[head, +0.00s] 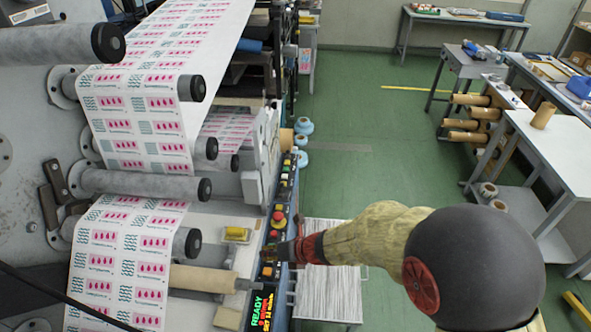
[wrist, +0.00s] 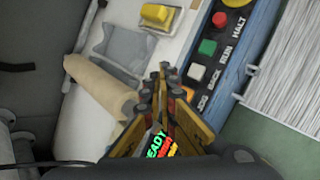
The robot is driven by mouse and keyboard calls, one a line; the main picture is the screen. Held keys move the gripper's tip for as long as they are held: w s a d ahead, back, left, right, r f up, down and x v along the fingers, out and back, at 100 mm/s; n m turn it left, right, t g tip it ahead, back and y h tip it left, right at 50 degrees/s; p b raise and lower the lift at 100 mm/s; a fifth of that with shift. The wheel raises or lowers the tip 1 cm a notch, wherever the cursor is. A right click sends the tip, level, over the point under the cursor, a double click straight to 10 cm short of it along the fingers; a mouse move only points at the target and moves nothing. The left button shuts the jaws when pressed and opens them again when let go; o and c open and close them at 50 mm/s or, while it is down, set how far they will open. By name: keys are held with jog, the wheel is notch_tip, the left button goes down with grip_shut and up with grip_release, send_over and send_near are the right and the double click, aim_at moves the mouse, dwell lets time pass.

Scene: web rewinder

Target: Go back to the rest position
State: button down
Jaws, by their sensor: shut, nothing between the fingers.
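My gripper (head: 287,251) is shut and empty in the head view, low beside the rewinder's control panel (head: 275,225). In the wrist view the closed fingertips (wrist: 163,76) are over the panel edge, close to a white button (wrist: 197,71) and an orange button (wrist: 187,93). I cannot tell whether they touch anything. A green button (wrist: 208,47) and a red button (wrist: 219,19) lie further up the panel. The lit display (wrist: 158,143) shows partly between the fingers; in the head view it reads READY (head: 262,307).
The printed web (head: 150,130) runs over several rollers on the left. A brown core (head: 203,279) sticks out near my gripper. A yellow block (head: 237,233) lies on the machine's ledge. A striped white stack (head: 328,285) is below my arm. Green floor (head: 365,130) is open between machine and tables.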

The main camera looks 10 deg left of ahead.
jog(key=shift+n, duration=0.6)
jog(key=s+n+g, duration=0.1)
jog(key=s+n, duration=0.3)
jog(key=n, duration=0.1)
jog(key=s+d+f+n+g, duration=0.1)
jog(key=s+n, duration=0.1)
jog(key=n, duration=0.1)
jog(key=shift+s+g, duration=0.25)
jog(key=shift+g, duration=0.05)
jog(key=s+d+r+n+t+h, duration=0.1)
jog(key=s+d+r+n+h, duration=0.2)
jog(key=d+r+n, duration=0.4)
jog(key=s+d+r+n+t+h, duration=0.2)
jog(key=d+r+n, duration=0.5)
jog(key=d, duration=1.1)
jog(key=s+d+r+n+t+h, duration=0.2)
jog(key=s+d+r+n, duration=0.3)
jog(key=d+r, duration=0.7)
jog(key=shift+s+d+n+h, duration=0.15)
jog(key=shift+s+n+h, duration=0.1)
jog(key=shift+n+h, duration=0.8)
